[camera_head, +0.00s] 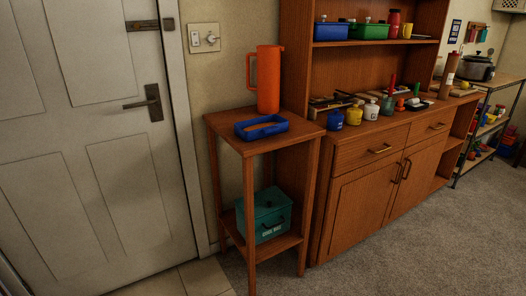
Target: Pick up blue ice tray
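A blue ice tray (261,132), seen as a shallow rectangular tray with raised rims, lies on the top of a small wooden side table (228,121). An orange pitcher (269,80) with a handle stands just behind it on the same top. The tray and pitcher look close together; I cannot tell whether they touch. Neither of my grippers is in view.
A teal box (265,216) sits on the table's lower shelf. A wooden cabinet (350,183) stands right beside the table, holding jars and bins. A closed white door (91,150) is at left. Carpet (425,240) in front is clear.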

